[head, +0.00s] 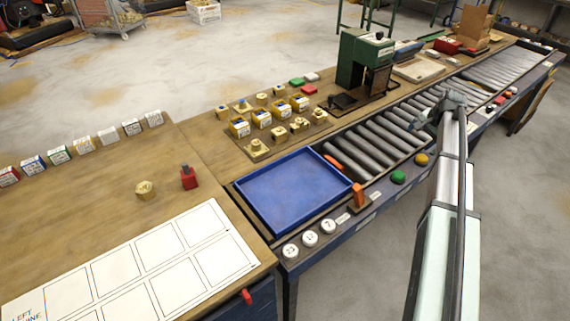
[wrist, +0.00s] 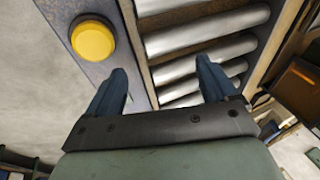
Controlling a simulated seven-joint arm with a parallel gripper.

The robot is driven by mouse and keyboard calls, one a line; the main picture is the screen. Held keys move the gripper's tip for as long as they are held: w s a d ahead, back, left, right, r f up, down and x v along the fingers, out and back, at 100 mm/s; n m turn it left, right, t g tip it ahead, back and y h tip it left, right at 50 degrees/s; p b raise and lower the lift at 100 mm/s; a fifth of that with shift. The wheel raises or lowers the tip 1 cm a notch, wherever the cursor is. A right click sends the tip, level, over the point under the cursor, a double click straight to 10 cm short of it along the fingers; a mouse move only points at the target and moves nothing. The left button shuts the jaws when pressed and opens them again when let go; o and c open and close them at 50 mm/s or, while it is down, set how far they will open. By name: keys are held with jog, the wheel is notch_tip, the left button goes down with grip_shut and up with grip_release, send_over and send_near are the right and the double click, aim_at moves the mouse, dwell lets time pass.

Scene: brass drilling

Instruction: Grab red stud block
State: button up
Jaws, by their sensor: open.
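A red block with a dark stud on top (head: 188,177) stands upright on the left wooden table, right of a small brass part (head: 145,189) and behind the white sheet of outlined boxes. My gripper (head: 430,121) is far to the right of it, above the near side of the roller conveyor. In the wrist view my gripper (wrist: 161,72) is open with two blue fingers apart. Only rollers and the conveyor rail show between and beyond them. The red block is not in the wrist view.
A blue tray (head: 292,190) lies between the red block and my gripper. An orange upright piece (head: 358,196) stands at its right corner. A yellow button (wrist: 93,40) is on the rail. A green press (head: 363,66) rises behind the conveyor. Several small boxes line the left table's back edge.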

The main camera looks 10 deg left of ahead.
jog(key=s+a+r+n+g, duration=0.1)
jog(key=a+r+n, duration=0.2)
jog(key=a, duration=0.9)
jog(key=s+a+r+n+g, duration=0.15)
jog(key=a+n, duration=0.25)
jog(key=a, duration=0.9)
notch_tip(320, 180, up, 13)
jog(key=n+g+h, duration=0.1)
jog(key=n+g, duration=0.1)
jog(key=n, duration=1.5)
send_over(186, 163)
jog(key=shift+t, duration=0.25)
jog(key=f, duration=0.8)
jog(key=shift+s+d, duration=0.2)
jog(key=shift+a+f, duration=0.2)
jog(key=shift+f, duration=1.15)
jog(key=shift+a+f, duration=0.2)
jog(key=shift+f, duration=1.15)
jog(key=shift+c, duration=0.4)
grip_shut()
